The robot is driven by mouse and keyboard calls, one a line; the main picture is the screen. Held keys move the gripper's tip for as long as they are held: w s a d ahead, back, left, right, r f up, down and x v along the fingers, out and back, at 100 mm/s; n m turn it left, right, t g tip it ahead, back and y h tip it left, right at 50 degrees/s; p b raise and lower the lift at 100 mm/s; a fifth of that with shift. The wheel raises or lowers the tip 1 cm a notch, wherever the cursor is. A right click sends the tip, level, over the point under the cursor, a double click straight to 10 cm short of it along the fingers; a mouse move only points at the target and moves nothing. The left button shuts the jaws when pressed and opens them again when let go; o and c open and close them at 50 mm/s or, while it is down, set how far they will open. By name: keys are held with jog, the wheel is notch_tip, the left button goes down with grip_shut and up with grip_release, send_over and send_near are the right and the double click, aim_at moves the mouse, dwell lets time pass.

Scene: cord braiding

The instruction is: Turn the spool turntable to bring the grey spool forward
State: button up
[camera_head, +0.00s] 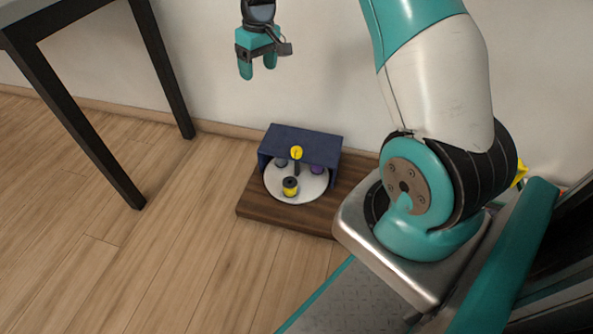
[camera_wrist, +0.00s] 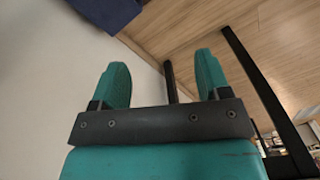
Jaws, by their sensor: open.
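The round white spool turntable (camera_head: 311,196) sits low on a wooden board, its back part under a dark blue cover (camera_head: 318,148). A yellow and black spool (camera_head: 290,187) stands at its front. A greyish spool (camera_head: 281,163) is at the back left and a purple spool (camera_head: 316,168) at the back right, both partly shaded by the cover. A yellow knob (camera_head: 296,153) tops a dark post near the middle. My gripper (camera_head: 257,72) is open and empty, raised well above and left of the turntable. Its two teal fingers (camera_wrist: 160,85) stand apart in the wrist view.
The brown wooden board (camera_head: 265,218) lies on the floor against the white wall. A dark-legged table (camera_head: 75,115) stands at the left. The wooden floor between table and board is clear. A corner of the blue cover shows in the wrist view (camera_wrist: 108,10).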

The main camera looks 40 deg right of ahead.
jog(key=m+h+b, duration=0.1)
jog(key=m+b, duration=0.1)
jog(key=b, duration=0.7)
send_near(296, 149)
jog(key=shift+g, duration=0.4)
jog(key=f+b, duration=0.6)
jog(key=f, duration=0.1)
jog(key=f+b, duration=0.3)
jog(key=shift+w+f, duration=0.2)
jog(key=shift+w, duration=0.1)
jog(key=shift+c, duration=0.2)
jog(key=c, duration=1.2)
jog(key=shift+c, duration=0.2)
